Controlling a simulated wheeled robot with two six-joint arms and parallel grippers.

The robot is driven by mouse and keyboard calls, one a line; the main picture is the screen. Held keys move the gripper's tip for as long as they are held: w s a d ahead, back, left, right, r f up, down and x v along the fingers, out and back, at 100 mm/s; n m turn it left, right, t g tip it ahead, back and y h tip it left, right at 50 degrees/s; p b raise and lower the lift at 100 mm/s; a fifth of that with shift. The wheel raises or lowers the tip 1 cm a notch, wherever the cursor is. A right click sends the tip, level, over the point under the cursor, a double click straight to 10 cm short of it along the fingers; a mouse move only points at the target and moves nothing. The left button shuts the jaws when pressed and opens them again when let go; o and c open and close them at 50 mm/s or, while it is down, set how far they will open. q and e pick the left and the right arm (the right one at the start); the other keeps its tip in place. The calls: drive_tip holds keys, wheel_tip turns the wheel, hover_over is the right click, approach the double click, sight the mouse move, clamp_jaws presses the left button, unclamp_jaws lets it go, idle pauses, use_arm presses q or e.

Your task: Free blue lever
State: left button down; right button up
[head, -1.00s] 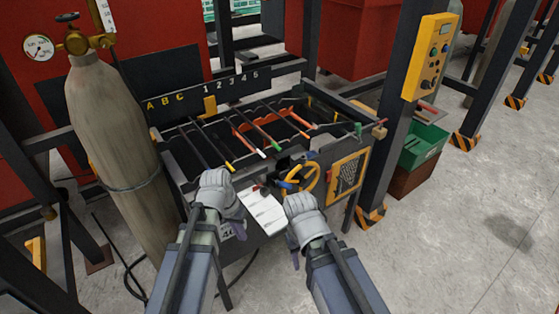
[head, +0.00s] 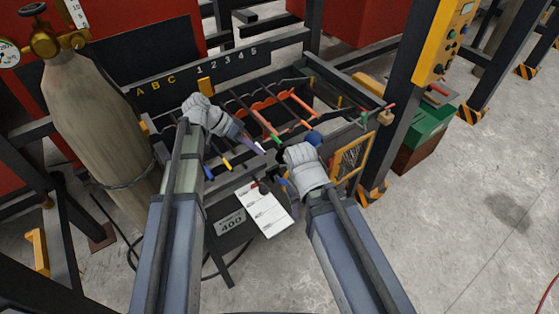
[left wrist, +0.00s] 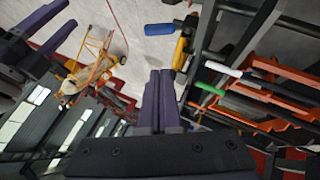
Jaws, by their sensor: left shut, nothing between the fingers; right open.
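Rods with coloured grips stick out of the front of a black rack. The blue grip (head: 209,173) is the leftmost, partly behind my left arm; it also shows in the left wrist view (left wrist: 160,29) beyond my fingertips. My left gripper (head: 260,149) is shut and empty, its purple fingers pointing right and down over the rack front near the white grip. In the left wrist view its fingers (left wrist: 160,76) are together and apart from the blue grip. My right gripper (head: 298,160) is open at the rack's front right; its fingers are largely hidden. A round blue part (head: 313,138) shows behind it.
The yellow grip (head: 226,165) and green grip (head: 275,139) are beside the left gripper. A grey gas cylinder (head: 95,120) stands left, and a dark post with a yellow control box (head: 446,45) right. A white sheet (head: 264,208) hangs in front. Open floor lies right.

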use_arm(q)
drive_tip(key=b, duration=0.8)
hover_over(279, 180)
drive_tip(key=w, duration=0.2)
drive_tip(key=f, duration=0.8)
drive_tip(key=shift+s, duration=0.25)
drive_tip(key=shift+s+f+b, duration=0.6)
drive_tip(key=shift+f+b, duration=0.15)
drive_tip(key=shift+b, duration=0.2)
drive_tip(key=shift+s+f+b, duration=0.35)
drive_tip(key=shift+f+b, duration=0.1)
drive_tip(key=shift+b, duration=0.05)
